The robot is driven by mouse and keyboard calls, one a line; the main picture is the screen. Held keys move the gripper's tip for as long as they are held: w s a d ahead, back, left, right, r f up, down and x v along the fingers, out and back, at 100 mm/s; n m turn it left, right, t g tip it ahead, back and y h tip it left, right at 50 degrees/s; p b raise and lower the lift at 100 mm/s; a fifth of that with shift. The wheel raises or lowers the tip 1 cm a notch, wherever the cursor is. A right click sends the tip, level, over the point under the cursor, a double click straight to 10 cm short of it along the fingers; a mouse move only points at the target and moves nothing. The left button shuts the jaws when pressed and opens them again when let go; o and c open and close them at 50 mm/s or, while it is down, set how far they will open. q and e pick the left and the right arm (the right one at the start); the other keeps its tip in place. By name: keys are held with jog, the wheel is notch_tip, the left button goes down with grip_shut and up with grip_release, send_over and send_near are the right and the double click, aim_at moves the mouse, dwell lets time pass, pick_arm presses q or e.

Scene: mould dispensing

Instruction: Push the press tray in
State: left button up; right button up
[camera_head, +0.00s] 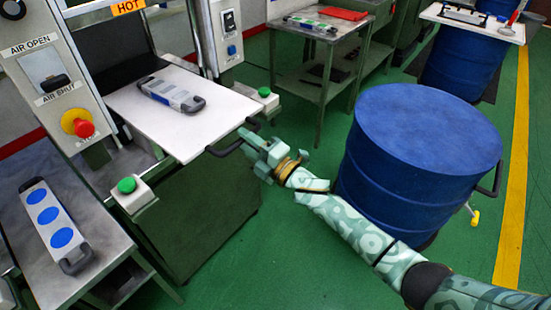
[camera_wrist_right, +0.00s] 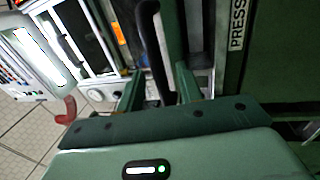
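The press tray (camera_head: 165,128) is a white plate that sticks out of the green press, with a dark handle (camera_head: 226,151) along its front edge. A grey mould with dark grips (camera_head: 171,94) lies on the tray. My right gripper (camera_head: 254,140) is at the right part of the handle. In the right wrist view, the dark handle (camera_wrist_right: 153,45) runs between the two green fingers of my right gripper (camera_wrist_right: 158,92). The fingers look apart, with gaps beside the bar. My left gripper is in neither view.
A blue drum (camera_head: 425,150) stands close to the right of my right arm. A side table (camera_head: 85,240) at the lower left holds a mould with blue discs (camera_head: 48,222). Green buttons (camera_head: 126,185) flank the tray.

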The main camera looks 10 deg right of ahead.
jog(key=p+v, duration=0.2)
jog(key=v, duration=1.1)
jog(key=shift+r, duration=0.1)
